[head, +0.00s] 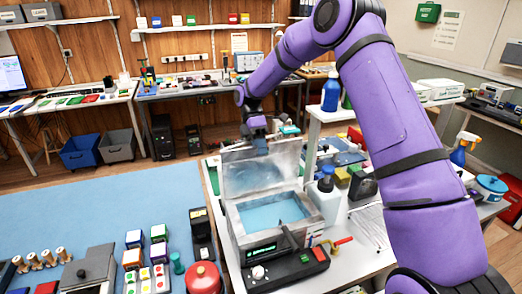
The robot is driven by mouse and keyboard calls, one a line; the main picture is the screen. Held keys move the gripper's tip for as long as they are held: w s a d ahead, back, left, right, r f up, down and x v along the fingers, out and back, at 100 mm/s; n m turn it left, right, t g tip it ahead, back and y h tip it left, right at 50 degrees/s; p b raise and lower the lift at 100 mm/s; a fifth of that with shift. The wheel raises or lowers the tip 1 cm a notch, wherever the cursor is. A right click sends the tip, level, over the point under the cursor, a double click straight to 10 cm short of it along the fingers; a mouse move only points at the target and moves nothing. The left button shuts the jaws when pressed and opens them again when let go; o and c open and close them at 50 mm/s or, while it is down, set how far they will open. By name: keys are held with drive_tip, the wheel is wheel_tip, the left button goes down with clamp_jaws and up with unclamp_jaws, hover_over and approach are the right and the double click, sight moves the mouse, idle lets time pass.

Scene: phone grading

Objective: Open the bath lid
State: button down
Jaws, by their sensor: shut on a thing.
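The bath (232,215) is a grey metal box with blue liquid showing inside, standing on a light bench in the middle of the head view. The bath lid (240,178) is a metal plate standing raised and steeply tilted along the far side of the bath, so the opening is uncovered. My gripper (260,147) is at the upper edge of the lid and is shut on it. The fingertips and the exact grip point are small and partly hidden.
A black control panel (284,268) with a red-handled tap is in front. A blue mat (120,205) with coloured blocks lies at left. A raised white shelf (328,114) stands behind right.

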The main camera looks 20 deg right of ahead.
drive_tip(key=shift+w+f, duration=0.1)
drive_tip(key=shift+f, duration=0.25)
drive_tip(key=c, duration=1.2)
unclamp_jaws()
drive_tip(key=shift+o, duration=0.2)
drive_tip(key=shift+r, duration=0.1)
drive_tip(key=shift+w+r, duration=0.1)
drive_tip(key=v, duration=1)
drive_tip(key=shift+w+r, duration=0.2)
drive_tip(key=shift+r, duration=0.05)
